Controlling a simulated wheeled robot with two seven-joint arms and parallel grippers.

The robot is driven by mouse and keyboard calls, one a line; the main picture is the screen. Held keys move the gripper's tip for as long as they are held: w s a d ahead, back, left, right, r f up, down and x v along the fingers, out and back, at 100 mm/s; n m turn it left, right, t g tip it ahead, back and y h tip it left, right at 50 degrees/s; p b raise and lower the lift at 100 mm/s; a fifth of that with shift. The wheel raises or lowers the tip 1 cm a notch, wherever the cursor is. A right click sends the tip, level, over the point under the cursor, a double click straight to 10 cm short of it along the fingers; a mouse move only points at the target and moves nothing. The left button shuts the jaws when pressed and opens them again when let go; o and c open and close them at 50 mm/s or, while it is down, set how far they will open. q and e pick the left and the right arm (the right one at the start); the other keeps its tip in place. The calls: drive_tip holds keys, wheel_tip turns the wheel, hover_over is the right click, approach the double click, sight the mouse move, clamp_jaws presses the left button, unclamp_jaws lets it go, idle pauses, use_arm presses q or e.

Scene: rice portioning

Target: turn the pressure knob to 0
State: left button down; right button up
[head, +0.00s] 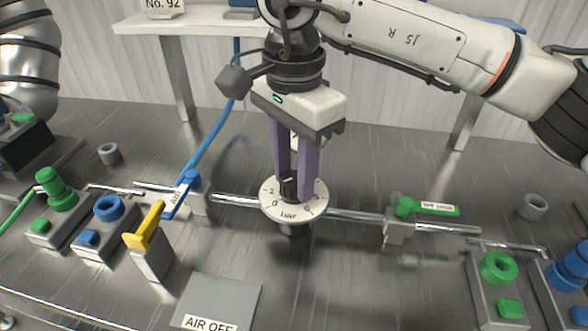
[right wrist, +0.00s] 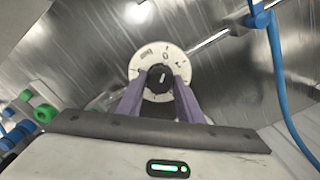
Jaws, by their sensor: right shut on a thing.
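The pressure dial (head: 289,214) is a white disc marked with numbers and "bar", mounted on the metal pipe in the middle of the bench. It also shows in the right wrist view (right wrist: 149,52). Its black knob (head: 290,193) stands at the centre, with a white mark visible in the right wrist view (right wrist: 161,78). My right gripper (head: 295,186) comes down from above with its purple fingers shut on the knob. The fingers hide part of the scale, and I cannot tell which number the mark points to.
A blue-handled valve (head: 180,196) sits left of the dial, and a green-handled valve (head: 428,208) right. A yellow lever (head: 147,226) stands at front left near an "AIR OFF" plate (head: 216,298). Green and blue valve blocks flank both sides. A shelf (head: 140,24) stands behind.

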sight(294, 177)
drive_tip(key=shift+r+n, duration=0.1)
drive_tip(key=shift+n, duration=0.5)
drive_tip(key=o, duration=1.1)
drive_tip(key=shift+c, duration=0.2)
wheel_tip(294, 177, up, 10)
drive_tip(key=shift+r, duration=0.1)
